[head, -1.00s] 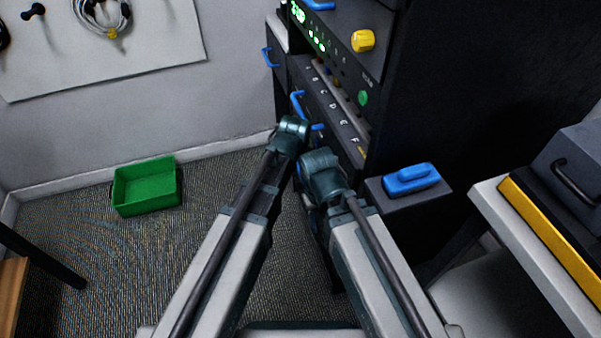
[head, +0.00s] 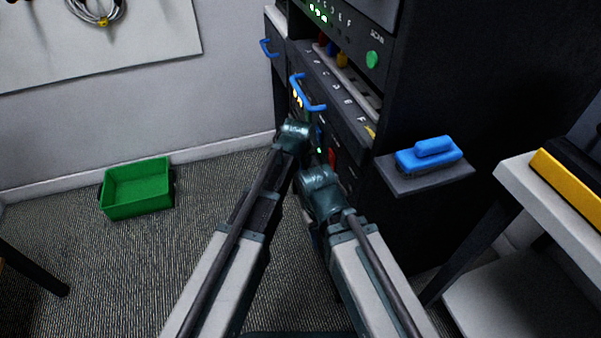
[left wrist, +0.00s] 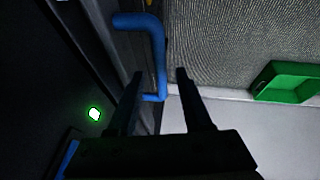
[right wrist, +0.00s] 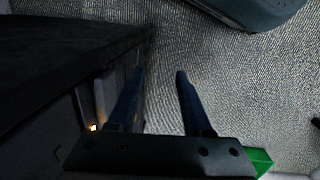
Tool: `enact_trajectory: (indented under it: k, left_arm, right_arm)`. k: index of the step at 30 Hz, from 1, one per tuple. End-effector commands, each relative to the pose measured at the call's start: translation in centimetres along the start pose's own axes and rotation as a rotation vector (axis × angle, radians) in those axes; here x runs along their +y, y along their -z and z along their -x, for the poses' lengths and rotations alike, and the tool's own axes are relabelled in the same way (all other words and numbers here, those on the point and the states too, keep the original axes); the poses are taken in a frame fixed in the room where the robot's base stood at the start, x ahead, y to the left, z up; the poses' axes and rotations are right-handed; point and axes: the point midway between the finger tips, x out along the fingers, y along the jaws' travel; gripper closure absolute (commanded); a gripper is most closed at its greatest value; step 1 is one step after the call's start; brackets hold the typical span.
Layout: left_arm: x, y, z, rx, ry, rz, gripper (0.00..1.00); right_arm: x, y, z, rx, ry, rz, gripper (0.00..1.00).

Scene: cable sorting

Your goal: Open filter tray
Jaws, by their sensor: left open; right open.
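A blue handle (head: 307,92) is on the front of the dark cabinet (head: 345,85), below the lettered ledge; I cannot tell for sure that it belongs to the filter tray. A blue handle (left wrist: 158,50) also shows large in the left wrist view, its lower part seen between the open fingers of my left gripper (left wrist: 160,75). Contact cannot be told. In the head view my left wrist (head: 294,133) is just below the handle, and its fingers are hidden. My right gripper (right wrist: 160,74) is open and empty, pointing down beside the cabinet front over carpet.
Another blue handle (head: 266,48) is farther left on the cabinet. A blue object (head: 428,154) lies on a side shelf (head: 440,178). A white table (head: 560,200) stands at right. A green bin (head: 138,188) is on the open carpet at left.

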Motion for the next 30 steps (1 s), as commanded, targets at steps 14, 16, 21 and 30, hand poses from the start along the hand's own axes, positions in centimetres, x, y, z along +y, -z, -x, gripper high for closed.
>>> enact_trajectory:
  k: [14, 16, 21, 30]
  left_arm:
    - [-0.01, 0.03, -0.89, 0.0, 0.0, 0.0, 0.65]
    - [-0.02, 0.03, -0.89, 0.0, 0.0, 0.0, 0.77]
    - [-0.01, 0.02, -0.89, 0.0, 0.0, 0.0, 1.0]
    - [-0.01, 0.02, -0.9, 0.0, 0.0, 0.0, 1.0]
  right_arm:
    - [-0.11, 0.06, -0.79, 0.001, 0.001, 0.002, 0.5]
    - [-0.11, 0.06, -0.8, 0.001, 0.001, 0.002, 0.5]
    - [-0.11, 0.06, -0.8, 0.001, 0.001, 0.002, 0.5]
    - [-0.11, 0.06, -0.8, 0.0, 0.001, 0.002, 0.5]
